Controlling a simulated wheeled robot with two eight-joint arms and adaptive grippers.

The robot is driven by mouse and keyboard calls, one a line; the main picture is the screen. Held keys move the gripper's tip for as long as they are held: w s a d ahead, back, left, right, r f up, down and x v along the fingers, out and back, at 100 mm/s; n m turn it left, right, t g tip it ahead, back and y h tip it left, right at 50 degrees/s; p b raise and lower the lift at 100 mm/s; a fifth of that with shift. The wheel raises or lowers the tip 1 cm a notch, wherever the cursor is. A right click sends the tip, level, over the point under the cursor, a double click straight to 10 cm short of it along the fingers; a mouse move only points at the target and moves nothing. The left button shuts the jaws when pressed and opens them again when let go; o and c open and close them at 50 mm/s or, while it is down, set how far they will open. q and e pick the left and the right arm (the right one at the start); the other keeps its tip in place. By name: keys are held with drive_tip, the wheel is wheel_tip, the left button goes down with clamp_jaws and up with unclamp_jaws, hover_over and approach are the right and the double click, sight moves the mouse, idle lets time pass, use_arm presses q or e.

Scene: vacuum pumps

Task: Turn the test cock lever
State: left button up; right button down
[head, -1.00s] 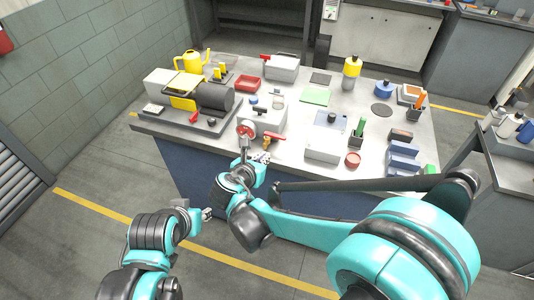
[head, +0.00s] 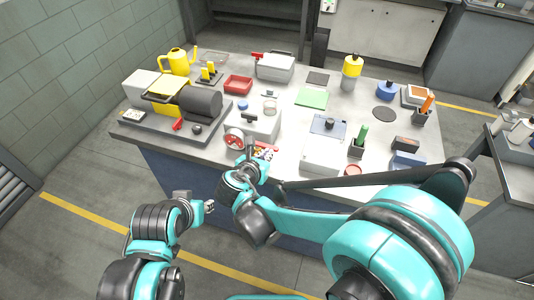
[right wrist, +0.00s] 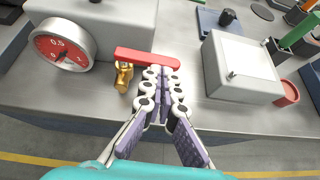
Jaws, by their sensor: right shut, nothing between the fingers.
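The test cock shows in the right wrist view as a brass valve body (right wrist: 123,78) with a red lever (right wrist: 146,58) extending to the right from it. It sits on the front of a light grey box, beside a round red-faced gauge (right wrist: 62,45). My right gripper (right wrist: 160,76) is shut and empty, its fingertips right at the near side of the lever's outer half; whether they touch cannot be told. In the head view the right gripper (head: 262,155) largely hides the lever, near the gauge (head: 234,139). My left gripper (head: 209,206) hangs in front of the table, away from everything; its jaws are too small to judge.
The grey pump box (head: 262,128) stands at the table's front edge. A pump with a dark cylinder (head: 200,103) is to its left. A light box (head: 322,152) and a red round part (head: 352,169) are to the right. A green sheet (head: 312,97) lies behind.

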drive_tip(key=shift+w+d, duration=0.3)
drive_tip(key=shift+w, duration=0.2)
drive_tip(key=shift+a, duration=0.1)
